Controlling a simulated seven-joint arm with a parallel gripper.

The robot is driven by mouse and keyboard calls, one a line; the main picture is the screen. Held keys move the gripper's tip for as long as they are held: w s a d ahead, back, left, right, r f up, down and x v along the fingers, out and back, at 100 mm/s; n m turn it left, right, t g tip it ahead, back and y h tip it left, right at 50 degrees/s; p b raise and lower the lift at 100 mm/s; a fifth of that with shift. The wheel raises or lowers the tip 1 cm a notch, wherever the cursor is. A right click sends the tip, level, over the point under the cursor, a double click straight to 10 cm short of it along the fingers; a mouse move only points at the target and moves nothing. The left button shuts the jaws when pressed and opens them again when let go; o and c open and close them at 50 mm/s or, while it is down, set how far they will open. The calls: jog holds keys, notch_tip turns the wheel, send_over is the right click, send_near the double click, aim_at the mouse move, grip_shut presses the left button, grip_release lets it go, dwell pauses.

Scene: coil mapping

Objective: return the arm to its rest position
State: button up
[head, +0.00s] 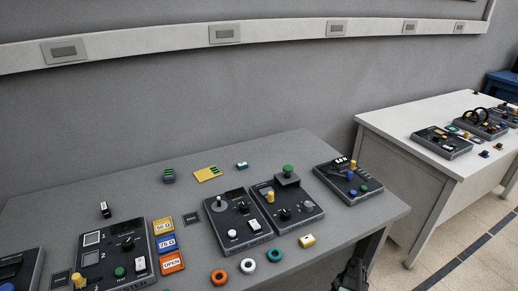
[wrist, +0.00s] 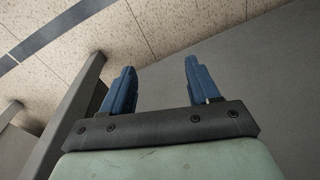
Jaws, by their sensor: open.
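My gripper (wrist: 159,68) shows in the wrist view with two blue fingers spread apart and nothing between them. Beyond the fingers are a plain grey surface and a tiled floor. In the head view I cannot make out the gripper's fingers. A dark shape (head: 351,276) stands at the bottom edge, beside the front right of the near table; I cannot tell whether it is part of my arm.
The near grey table (head: 130,190) holds several black control panels, coloured labels (head: 167,243) and small rings (head: 248,265). A white table (head: 390,127) with more panels stands at the right. Tiled floor (head: 440,245) is open between and in front of them.

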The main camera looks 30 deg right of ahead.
jog(key=a+n+g, duration=0.1)
jog(key=a+g, duration=0.2)
jog(key=a, duration=2.2)
jog(key=s+a+r+g, duration=0.2)
jog(key=s+a, duration=0.5)
jog(key=a, duration=0.1)
jog(key=s+a+r+n+g+h, duration=0.1)
jog(key=s+a+g, duration=0.1)
jog(key=s+a, duration=0.5)
jog(key=shift+a+r+n+h, duration=0.3)
jog(key=shift+a+r, duration=0.05)
jog(key=shift+a, duration=0.75)
